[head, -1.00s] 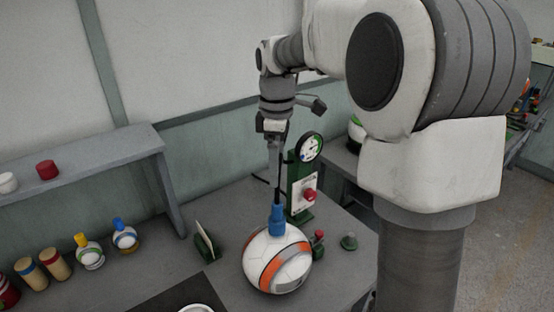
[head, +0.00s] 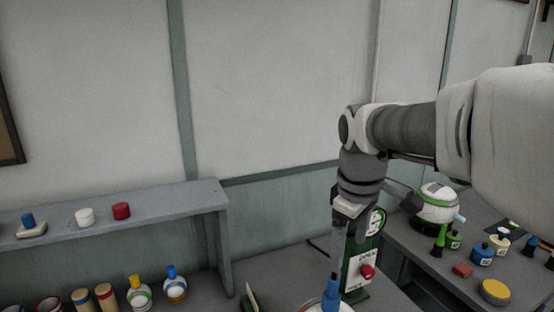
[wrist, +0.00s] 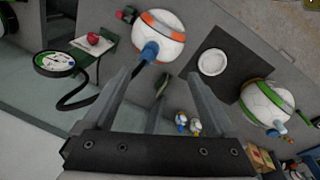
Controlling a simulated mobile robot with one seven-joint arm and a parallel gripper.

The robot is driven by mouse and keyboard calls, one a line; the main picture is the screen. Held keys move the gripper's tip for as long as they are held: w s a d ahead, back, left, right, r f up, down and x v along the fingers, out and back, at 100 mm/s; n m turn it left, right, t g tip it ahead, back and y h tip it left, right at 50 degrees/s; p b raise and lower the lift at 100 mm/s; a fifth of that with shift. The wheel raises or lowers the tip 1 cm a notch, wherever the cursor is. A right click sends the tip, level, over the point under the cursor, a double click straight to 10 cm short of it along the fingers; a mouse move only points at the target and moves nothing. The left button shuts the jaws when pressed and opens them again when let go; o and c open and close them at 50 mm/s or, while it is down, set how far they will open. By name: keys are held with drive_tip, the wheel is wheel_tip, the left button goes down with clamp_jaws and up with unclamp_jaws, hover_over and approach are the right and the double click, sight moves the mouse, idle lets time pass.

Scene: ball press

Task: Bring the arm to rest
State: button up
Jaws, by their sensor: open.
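My gripper (head: 340,262) points down over the workbench, its jaws apart and nothing seen between them; the wrist view also shows its two spread fingers (wrist: 165,74). A white ball with orange bands (wrist: 160,27) sits on the bench just beyond the fingertips. A blue fitting (wrist: 150,52) stands on the ball, close to one fingertip; I cannot tell whether they touch. In the head view only the blue fitting (head: 331,292) and the ball's top show at the bottom edge.
A green gauge stand (head: 360,267) with a red button (head: 367,271) is right beside my gripper. A grey shelf (head: 170,199) is at left. A white-green ball (wrist: 266,102) and a black mat (wrist: 229,80) show in the wrist view. Open space lies above my gripper before the wall.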

drive_tip(key=s+f+m+t, duration=0.2)
drive_tip(key=s+m, duration=0.7)
drive_tip(key=s, duration=0.6)
drive_tip(key=shift+s+d+f+t, duration=0.15)
drive_tip(key=shift+f+t, duration=0.05)
drive_tip(key=shift+t, duration=0.6)
drive_tip(key=shift+d, duration=0.15)
